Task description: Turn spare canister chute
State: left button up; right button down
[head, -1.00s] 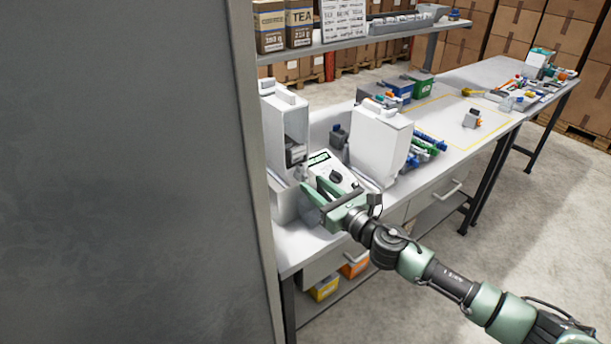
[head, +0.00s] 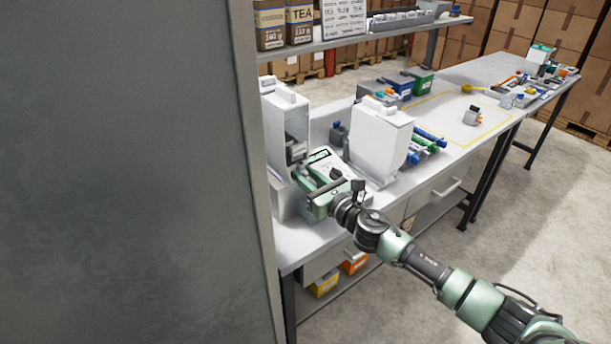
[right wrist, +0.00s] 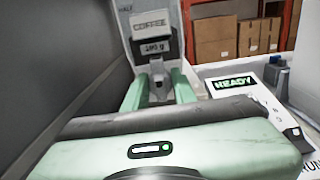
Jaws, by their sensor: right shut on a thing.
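A tall white canister (head: 284,122) stands at the near left end of the bench, partly hidden by the grey panel. Its dark grey chute (head: 296,151) faces the bench front. My right gripper (head: 304,173) reaches its lower front. In the right wrist view, the green fingers (right wrist: 160,88) are shut on a small grey piece (right wrist: 158,87) that looks like the chute, below a label (right wrist: 150,34) reading COFFEE. How far the chute is turned is hard to tell. A second white canister (head: 380,140) stands to the right. My left gripper is not in view.
A white device with a READY display (right wrist: 236,82) lies right beside the gripper. A large grey panel (head: 130,170) blocks the left. A shelf (head: 350,42) with tea and coffee packs hangs above the bench. Green and blue items (head: 428,147) lie beyond the second canister.

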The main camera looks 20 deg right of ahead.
jog(key=shift+m, duration=0.3)
jog(key=m, duration=0.6)
jog(key=shift+d, duration=0.15)
jog(key=m+p, duration=0.1)
jog(key=m, duration=0.5)
jog(key=shift+f+m, duration=0.1)
jog(key=shift+m, duration=0.2)
jog(key=m+p, duration=0.1)
jog(key=m, duration=0.4)
jog(key=shift+d, duration=0.1)
jog(key=shift+f+m+p, duration=0.15)
jog(key=shift+m+p, duration=0.15)
jog(key=shift+m, duration=1.1)
jog(key=shift+f+m+p, duration=0.1)
jog(key=shift+m+p, duration=0.15)
jog(key=shift+m, duration=1.15)
jog(key=c, duration=1.5)
grip_release()
